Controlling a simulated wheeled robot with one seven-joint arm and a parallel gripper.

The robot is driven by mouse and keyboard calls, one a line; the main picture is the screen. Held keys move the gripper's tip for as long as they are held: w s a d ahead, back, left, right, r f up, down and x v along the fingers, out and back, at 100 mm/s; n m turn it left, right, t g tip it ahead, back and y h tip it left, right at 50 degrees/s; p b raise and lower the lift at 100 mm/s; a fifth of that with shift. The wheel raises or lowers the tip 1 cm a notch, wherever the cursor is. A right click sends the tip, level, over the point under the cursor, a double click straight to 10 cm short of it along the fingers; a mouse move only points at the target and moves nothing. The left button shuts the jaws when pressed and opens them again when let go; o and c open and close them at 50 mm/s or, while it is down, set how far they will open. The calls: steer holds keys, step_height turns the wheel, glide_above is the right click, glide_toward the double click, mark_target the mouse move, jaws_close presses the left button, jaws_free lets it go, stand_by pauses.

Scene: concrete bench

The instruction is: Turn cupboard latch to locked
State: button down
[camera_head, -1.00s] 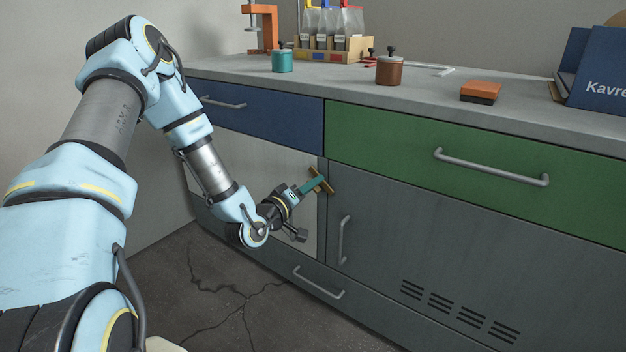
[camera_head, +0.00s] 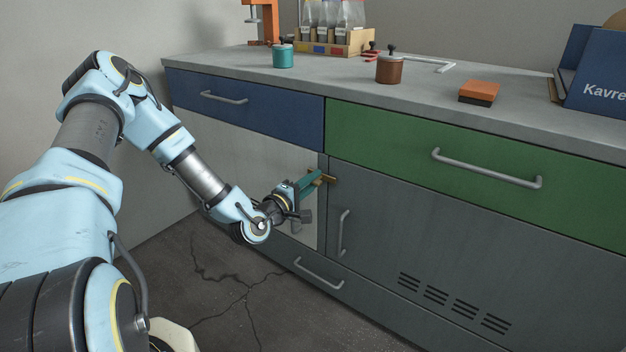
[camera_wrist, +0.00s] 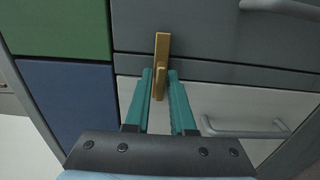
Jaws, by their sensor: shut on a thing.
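The brass latch (camera_head: 329,179) is on the cupboard front below the drawers, at the seam between the pale door (camera_head: 262,168) and the dark grey door (camera_head: 400,224). Its bar lies about level and reaches across the seam onto the grey side. The wrist view, turned sideways, shows the latch (camera_wrist: 162,48) as a long bar with a raised grip. My gripper (camera_head: 314,181) has its teal fingers at the latch from the left. In the wrist view my gripper (camera_wrist: 159,76) is shut on the raised grip, one finger on each side. The fingers partly hide the latch in the head view.
The blue drawer (camera_head: 270,118) and the green drawer (camera_head: 390,140) are above the latch. The grey door's upright handle (camera_head: 342,232) is just below and right of it. Jars, a rack and an orange block (camera_head: 479,91) stand on the bench top.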

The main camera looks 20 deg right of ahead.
steer(key=shift+f, duration=0.1)
stand_by(0.3)
steer(key=c, duration=0.9)
jaws_free()
steer(key=v, duration=1.1)
steer(key=shift+p, duration=0.4)
